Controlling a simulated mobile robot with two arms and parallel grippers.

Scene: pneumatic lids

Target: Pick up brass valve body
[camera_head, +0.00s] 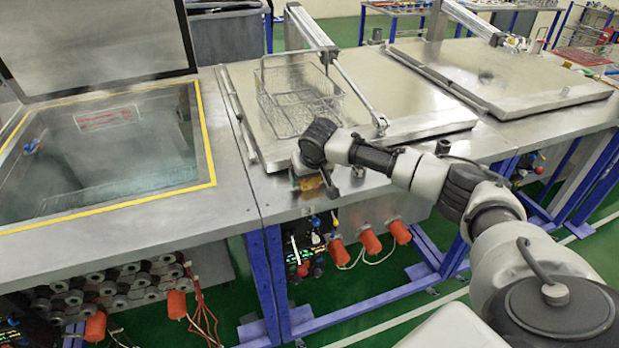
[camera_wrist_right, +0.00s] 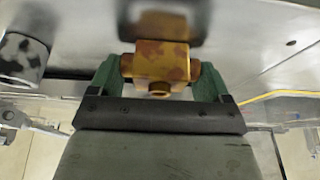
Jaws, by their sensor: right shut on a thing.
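The brass valve body (camera_wrist_right: 161,62) is a yellow-brown block with stubs, some reddish patches on it. It sits between the green fingers of my right gripper (camera_wrist_right: 160,80) in the right wrist view, and the fingers are shut on it. In the head view my right gripper (camera_head: 318,183) is at the front edge of the middle steel bench, and the valve body (camera_head: 311,183) shows as a small brown patch there. Whether it touches the bench cannot be told. My left gripper is not in view.
A wire basket (camera_head: 300,97) stands on the closed middle lid (camera_head: 405,105) behind my right gripper. At left is an open tank (camera_head: 108,148) with a yellow rim and raised lid (camera_head: 95,40). Another closed lid (camera_head: 520,75) lies at right. Orange plugs (camera_head: 370,241) hang below the bench.

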